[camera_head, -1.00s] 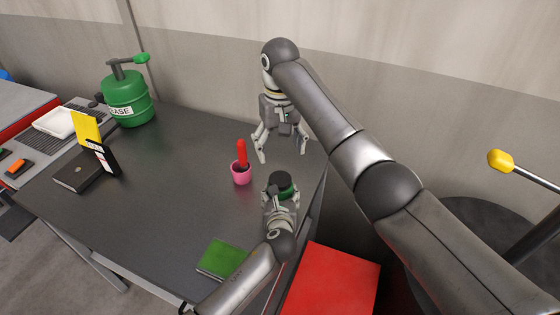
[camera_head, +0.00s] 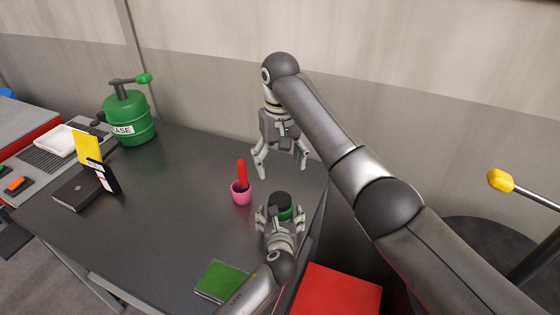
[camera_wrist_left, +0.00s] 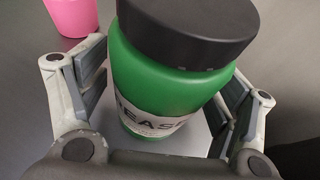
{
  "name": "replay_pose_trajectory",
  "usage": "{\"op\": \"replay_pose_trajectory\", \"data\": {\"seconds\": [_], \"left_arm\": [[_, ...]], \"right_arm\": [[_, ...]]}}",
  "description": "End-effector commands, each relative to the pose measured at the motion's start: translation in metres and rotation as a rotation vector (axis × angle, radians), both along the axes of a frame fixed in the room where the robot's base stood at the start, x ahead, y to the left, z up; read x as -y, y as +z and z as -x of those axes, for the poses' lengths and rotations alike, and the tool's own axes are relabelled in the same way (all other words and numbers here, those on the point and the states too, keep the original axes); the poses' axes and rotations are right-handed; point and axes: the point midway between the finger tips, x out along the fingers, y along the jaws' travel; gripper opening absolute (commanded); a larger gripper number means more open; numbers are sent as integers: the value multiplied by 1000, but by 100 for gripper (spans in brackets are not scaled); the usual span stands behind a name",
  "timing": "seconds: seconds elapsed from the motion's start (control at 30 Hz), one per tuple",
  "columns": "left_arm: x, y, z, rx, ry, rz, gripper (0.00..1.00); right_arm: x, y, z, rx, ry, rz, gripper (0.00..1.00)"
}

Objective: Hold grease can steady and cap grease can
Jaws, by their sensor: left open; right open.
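The grease can (camera_head: 285,213) is green with a black cap (camera_head: 280,198) on top, and stands on the dark table near its right edge. In the left wrist view the can (camera_wrist_left: 165,88) has a white label, and the cap (camera_wrist_left: 187,30) sits on it. My left gripper (camera_head: 281,217) is open, with one finger on each side of the can. In the wrist view its fingers (camera_wrist_left: 165,100) show gaps to the can's sides. My right gripper (camera_head: 281,172) is open and empty, pointing down above the table beyond the can.
A pink cup (camera_head: 241,194) with a red-handled tool stands left of the can. A green book (camera_head: 220,281) lies at the table's front. A large green grease canister (camera_head: 130,122) and a yellow-and-black item (camera_head: 93,155) are farther left. A red box (camera_head: 338,292) is at the lower right.

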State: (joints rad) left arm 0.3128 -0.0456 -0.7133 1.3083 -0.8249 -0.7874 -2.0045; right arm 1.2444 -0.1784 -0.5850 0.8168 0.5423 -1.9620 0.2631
Motion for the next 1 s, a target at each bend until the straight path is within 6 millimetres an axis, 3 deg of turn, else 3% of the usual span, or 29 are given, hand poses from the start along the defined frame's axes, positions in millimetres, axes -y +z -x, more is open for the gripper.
{"op": "replay_pose_trajectory", "data": {"seconds": [0.27, 0.73, 1.0], "left_arm": [[0, 7, 20, 0, -1, 0, 84], [0, 39, 96, -1, -1, 2, 84], [0, 45, 111, -1, 0, -1, 84]], "right_arm": [[0, 0, 0, 0, 0, 0, 76], [0, 0, 0, 0, 0, 0, 76], [0, 0, 0, 0, 0, 0, 76]]}}
